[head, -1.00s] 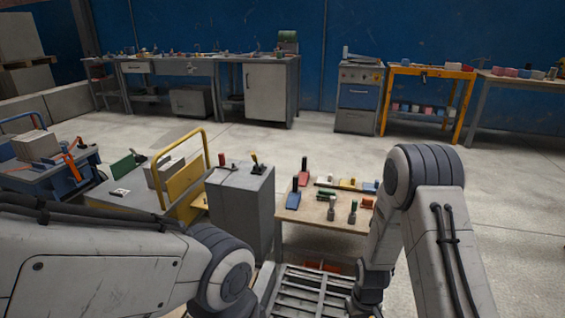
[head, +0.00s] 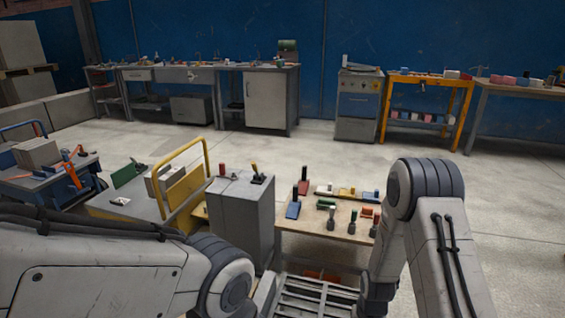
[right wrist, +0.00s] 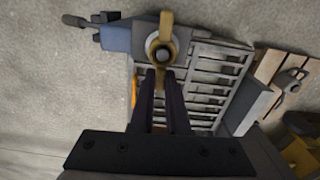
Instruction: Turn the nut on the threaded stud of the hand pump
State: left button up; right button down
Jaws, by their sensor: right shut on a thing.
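In the right wrist view, a brass wing nut (right wrist: 172,28) sits around a threaded stud (right wrist: 163,54) whose round end faces the camera. One wing points up in the picture and the other points down between my fingers. The blue body of the hand pump (right wrist: 117,38) lies left of the nut, with a dark lever (right wrist: 76,21) at its far left. My right gripper (right wrist: 161,76) is shut on the lower wing of the nut. In the head view the nut and pump are hidden, and my left arm shows without its gripper.
A grey slatted grate (right wrist: 205,75) lies behind the nut; it also shows in the head view (head: 315,297). A wooden table (head: 308,243) with several coloured-handled items stands beyond it. A grey cabinet (head: 240,215) stands left of that table. The floor behind is open.

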jog(key=m, duration=0.1)
jog(key=m+p, duration=0.1)
jog(key=m, duration=0.1)
jog(key=shift+s+d, duration=0.2)
jog(key=shift+d, duration=0.2)
jog(key=c, duration=0.8)
grip_release()
jog(key=shift+r, duration=0.1)
notch_tip(320, 180, up, 10)
jog(key=p, duration=0.3)
jog(key=shift+r, duration=0.2)
